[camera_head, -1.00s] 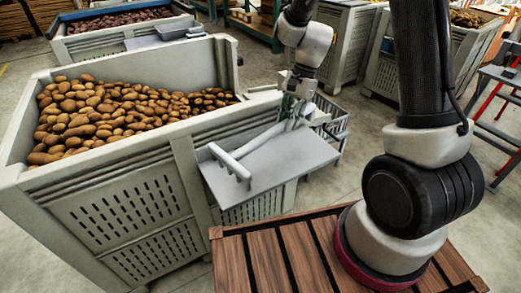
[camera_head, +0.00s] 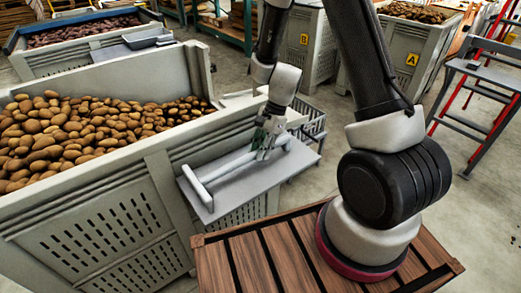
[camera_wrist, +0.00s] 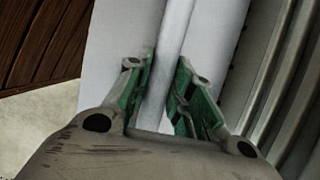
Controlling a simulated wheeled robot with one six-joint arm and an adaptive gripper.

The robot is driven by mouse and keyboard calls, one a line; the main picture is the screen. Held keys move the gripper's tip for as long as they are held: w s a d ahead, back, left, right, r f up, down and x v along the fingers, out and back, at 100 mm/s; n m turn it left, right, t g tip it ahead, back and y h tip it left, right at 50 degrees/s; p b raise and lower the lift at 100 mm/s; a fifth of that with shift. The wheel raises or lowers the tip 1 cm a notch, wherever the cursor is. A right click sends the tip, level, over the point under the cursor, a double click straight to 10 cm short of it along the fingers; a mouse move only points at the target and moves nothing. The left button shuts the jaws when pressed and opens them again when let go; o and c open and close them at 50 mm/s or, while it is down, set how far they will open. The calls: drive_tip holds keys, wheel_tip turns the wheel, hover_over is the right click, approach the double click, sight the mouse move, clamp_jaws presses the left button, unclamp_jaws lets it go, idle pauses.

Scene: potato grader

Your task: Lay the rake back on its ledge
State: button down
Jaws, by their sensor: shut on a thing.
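The rake (camera_head: 232,166) is pale grey, with a long straight handle and a crossbar head at its left end. It lies along the grey ledge (camera_head: 240,189) on the side of the potato bin, head at the ledge's left end. I cannot tell whether its whole length touches the ledge. My gripper (camera_head: 262,152) is shut on the handle, low over the ledge. In the wrist view the green-padded fingers (camera_wrist: 163,88) stand on both sides of the handle (camera_wrist: 174,35), with the pale ledge (camera_wrist: 112,50) beneath. The grip hides part of the handle.
The grey slatted bin (camera_head: 110,225) full of potatoes (camera_head: 80,130) stands left of the ledge. A wire basket (camera_head: 312,124) is behind the ledge's right end. A wooden slatted platform (camera_head: 280,260) lies in front. Open floor is at the right.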

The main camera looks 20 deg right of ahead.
drive_tip(key=c, duration=1.3)
unclamp_jaws()
drive_tip(key=shift+o, duration=0.2)
drive_tip(key=v, duration=1.2)
drive_tip(key=s+d+r+n+t+h, duration=0.1)
drive_tip(key=s+d+r+n, duration=0.3)
drive_tip(key=r, duration=0.3)
drive_tip(key=s+d+r+n+t+h, duration=0.1)
drive_tip(key=s+r+n+t, duration=0.1)
drive_tip(key=s+r+n, duration=0.45)
drive_tip(key=s+d+r+n+t+h, duration=0.1)
drive_tip(key=s+d+r+n, duration=0.1)
drive_tip(key=s, duration=0.3)
drive_tip(key=s+d+r+n+t+h, duration=0.1)
drive_tip(key=s+d+r+n, duration=0.1)
drive_tip(key=s+d+r, duration=0.1)
wheel_tip(320, 180, up, 2)
drive_tip(key=shift+s+d+r+t, duration=0.1)
drive_tip(key=shift+s+d+t, duration=0.2)
drive_tip(key=shift+s, duration=0.6)
